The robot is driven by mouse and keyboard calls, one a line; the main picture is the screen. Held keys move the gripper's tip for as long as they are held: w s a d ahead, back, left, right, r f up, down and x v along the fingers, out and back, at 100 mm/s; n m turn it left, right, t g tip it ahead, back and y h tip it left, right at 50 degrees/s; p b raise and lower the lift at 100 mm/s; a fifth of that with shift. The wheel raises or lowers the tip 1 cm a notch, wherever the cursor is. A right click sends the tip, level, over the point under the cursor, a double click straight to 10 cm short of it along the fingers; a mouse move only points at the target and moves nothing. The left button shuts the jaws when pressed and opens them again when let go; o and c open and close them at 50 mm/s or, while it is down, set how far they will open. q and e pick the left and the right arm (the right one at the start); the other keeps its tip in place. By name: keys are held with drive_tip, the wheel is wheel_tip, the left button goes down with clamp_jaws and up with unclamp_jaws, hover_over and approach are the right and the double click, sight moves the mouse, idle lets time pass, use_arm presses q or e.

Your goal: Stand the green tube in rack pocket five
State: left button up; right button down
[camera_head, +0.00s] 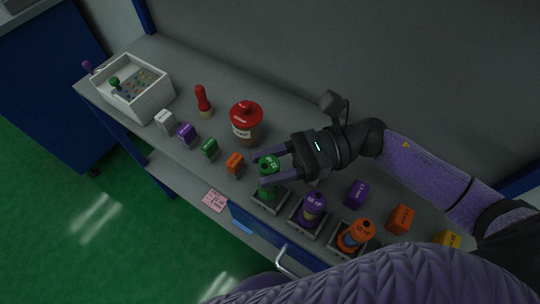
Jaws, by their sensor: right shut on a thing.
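The green tube (267,188) has a dark green top and stands upright between the fingers of my right gripper (260,170). My right gripper reaches in from the right and is shut on the tube's upper part. The tube's lower end is at a dark square rack pocket (264,209); I cannot tell whether it rests on the pocket floor. A purple tube (313,207) and an orange tube (354,236) stand in the neighbouring pockets to the right. No pocket number is readable. My left gripper is not in view.
Small blocks in white (166,121), purple, green (209,148) and orange (235,163) line the bench, with more to the right.

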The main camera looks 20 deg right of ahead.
wheel_tip(320, 180, down, 2)
drive_tip(key=shift+f+b, duration=0.1)
drive_tip(key=shift+b, duration=0.35)
drive_tip(key=shift+d+f, duration=0.15)
drive_tip(key=shift+d, duration=0.05)
drive_tip(key=shift+r, duration=0.2)
idle(0.4)
drive_tip(key=shift+d+b, duration=0.15)
drive_tip(key=shift+b, duration=0.15)
drive_tip(key=shift+f+b, duration=0.65)
